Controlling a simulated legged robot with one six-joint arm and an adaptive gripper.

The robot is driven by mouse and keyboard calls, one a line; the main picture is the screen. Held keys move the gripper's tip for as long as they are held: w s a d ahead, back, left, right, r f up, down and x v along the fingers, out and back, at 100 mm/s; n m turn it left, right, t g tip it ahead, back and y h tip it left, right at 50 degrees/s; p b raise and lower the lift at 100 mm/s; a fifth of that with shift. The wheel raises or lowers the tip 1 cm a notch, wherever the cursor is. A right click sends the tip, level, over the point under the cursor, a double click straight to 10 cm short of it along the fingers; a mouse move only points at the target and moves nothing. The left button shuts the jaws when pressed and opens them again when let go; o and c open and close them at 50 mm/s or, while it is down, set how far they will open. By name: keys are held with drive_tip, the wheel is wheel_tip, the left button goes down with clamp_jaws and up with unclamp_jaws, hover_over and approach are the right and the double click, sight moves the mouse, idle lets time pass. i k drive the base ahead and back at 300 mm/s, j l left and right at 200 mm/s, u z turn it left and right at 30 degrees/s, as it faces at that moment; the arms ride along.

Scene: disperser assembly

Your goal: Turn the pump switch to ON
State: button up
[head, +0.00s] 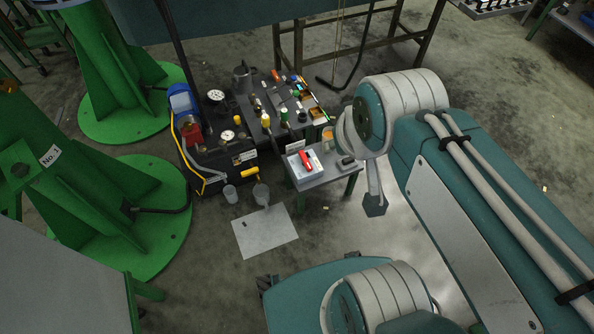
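A pump unit with a blue motor (181,103), a red part below it and pressure gauges stands on the floor at left of centre. A yellow handle (250,174) sticks out of its lower right side. A small white box with a red lever-like part (305,159) lies on a low grey side table. It could be the pump switch, but its markings and position are too small to read. My arm fills the right side, and its large joint hangs right of the side table. My gripper cannot be made out, so its state is not shown.
The low side table (327,181) also holds a small orange container. A dark bench (283,133) with bottles and tools stands behind it. Green machine bases (150,247) stand at left.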

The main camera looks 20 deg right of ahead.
sight(306, 162)
drive_tip(key=i+l+u, duration=0.15)
drive_tip(key=i+l, duration=0.15)
drive_tip(key=i+l+u, duration=0.15)
drive_tip(key=i+l, duration=0.15)
drive_tip(key=l, duration=0.3)
drive_tip(key=i, duration=0.15)
